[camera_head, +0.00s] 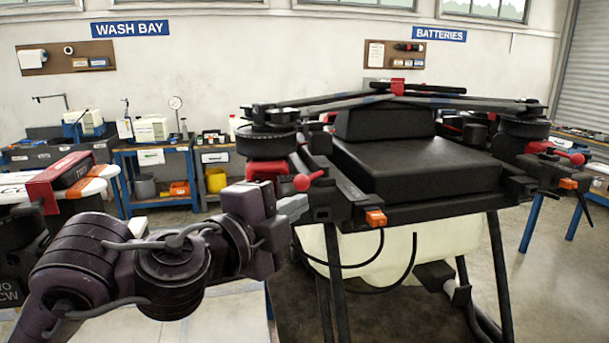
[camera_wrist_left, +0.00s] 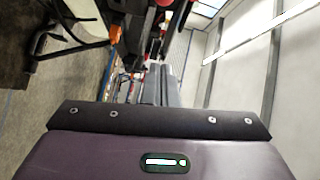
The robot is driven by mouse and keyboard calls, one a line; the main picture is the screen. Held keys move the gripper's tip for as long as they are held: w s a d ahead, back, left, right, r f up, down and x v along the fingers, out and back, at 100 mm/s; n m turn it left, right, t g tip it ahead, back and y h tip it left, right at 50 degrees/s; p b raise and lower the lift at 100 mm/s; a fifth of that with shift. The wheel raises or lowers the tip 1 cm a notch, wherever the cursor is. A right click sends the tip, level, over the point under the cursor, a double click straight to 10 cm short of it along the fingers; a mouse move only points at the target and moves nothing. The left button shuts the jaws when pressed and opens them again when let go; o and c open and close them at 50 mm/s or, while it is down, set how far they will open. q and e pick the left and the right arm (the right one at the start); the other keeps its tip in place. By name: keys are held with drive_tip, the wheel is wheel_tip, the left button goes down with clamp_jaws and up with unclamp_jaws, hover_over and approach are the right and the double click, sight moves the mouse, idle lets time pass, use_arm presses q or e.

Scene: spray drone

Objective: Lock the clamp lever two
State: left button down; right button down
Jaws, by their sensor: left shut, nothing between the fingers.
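The black spray drone (camera_head: 415,165) stands on dark legs in the middle of the head view. A red-knobbed clamp lever (camera_head: 303,182) sticks out at its near left arm joint. Another red-knobbed clamp lever (camera_head: 577,158) is at the right arm joint. I cannot tell which one is number two. My left gripper (camera_head: 294,207) is shut and empty, just below the left red knob. I cannot tell if it touches the lever. In the left wrist view its grey fingers (camera_wrist_left: 163,84) point toward the drone's red and black parts. My right gripper is not in view.
An orange-tipped black fitting (camera_head: 376,218) juts from the drone's front left corner, right of my left gripper. A pale tank (camera_head: 375,255) and black hoses hang below. Workbenches (camera_head: 160,150) line the back wall.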

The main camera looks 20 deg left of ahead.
sight(304, 188)
use_arm(q)
drive_tip(key=w, duration=0.3)
drive_tip(key=w+a+p, duration=0.1)
drive_tip(key=w, duration=0.2)
drive_tip(key=w+a+f+p, duration=0.1)
drive_tip(key=w, duration=0.2)
drive_tip(key=shift+w+f, duration=0.1)
drive_tip(key=shift+w+d, duration=0.2)
drive_tip(key=shift+a, duration=0.1)
